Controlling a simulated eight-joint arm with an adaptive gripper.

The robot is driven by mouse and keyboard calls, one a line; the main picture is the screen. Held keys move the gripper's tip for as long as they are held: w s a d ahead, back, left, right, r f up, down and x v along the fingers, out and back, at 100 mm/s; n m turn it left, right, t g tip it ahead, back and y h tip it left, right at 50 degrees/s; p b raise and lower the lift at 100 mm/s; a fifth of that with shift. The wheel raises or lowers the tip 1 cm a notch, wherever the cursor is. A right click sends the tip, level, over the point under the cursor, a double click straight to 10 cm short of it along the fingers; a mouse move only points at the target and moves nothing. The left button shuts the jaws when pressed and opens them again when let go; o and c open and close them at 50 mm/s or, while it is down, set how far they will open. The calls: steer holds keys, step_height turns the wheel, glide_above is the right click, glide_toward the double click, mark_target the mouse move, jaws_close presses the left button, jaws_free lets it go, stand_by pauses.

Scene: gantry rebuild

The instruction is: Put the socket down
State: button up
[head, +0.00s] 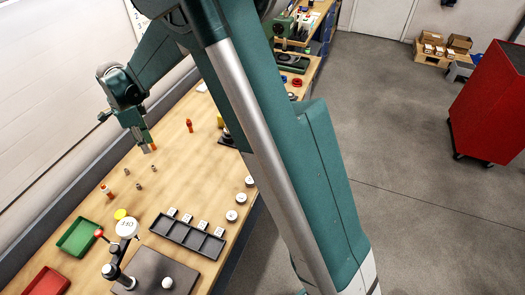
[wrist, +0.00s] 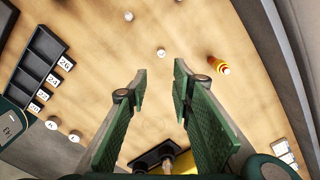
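My gripper (head: 148,147) is above the wooden bench in the head view. In the wrist view its green fingers (wrist: 159,70) are apart, with nothing seen held between them. A small silvery socket (wrist: 161,51) stands on the bench just beyond the fingertips, and another (wrist: 129,16) is farther off. In the head view small sockets stand near the gripper, one at its lower side (head: 153,169) and one lower left (head: 139,186). A dark compartment tray (head: 188,237) with white number labels lies to the lower right; it also shows in the wrist view (wrist: 38,62).
An orange piece (head: 189,125) stands on the bench. Green (head: 78,238) and red (head: 46,283) trays, a round dial (head: 127,228) and white round pieces (head: 240,197) lie around. The bench middle is mostly clear.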

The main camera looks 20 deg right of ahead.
steer(key=s+d+r+n+t, duration=0.2)
steer(key=s+d+r+n, duration=0.2)
steer(key=s+d+r, duration=0.5)
steer(key=s+d+r+n+t, duration=0.1)
steer(key=s+d+r+n, duration=0.35)
steer(key=d+r, duration=0.5)
steer(key=s+d+f+n+t, duration=0.1)
steer(key=s+d+n, duration=0.3)
steer(key=s+d, duration=0.4)
steer(key=s+d+f+n+t, duration=0.1)
steer(key=s+d+n+t, duration=0.2)
steer(key=s, duration=1.1)
steer(key=shift+s+d+f+n, duration=0.2)
steer(key=shift+d+n, duration=0.85)
steer(key=shift+d, duration=1.8)
steer(key=shift+r, duration=0.1)
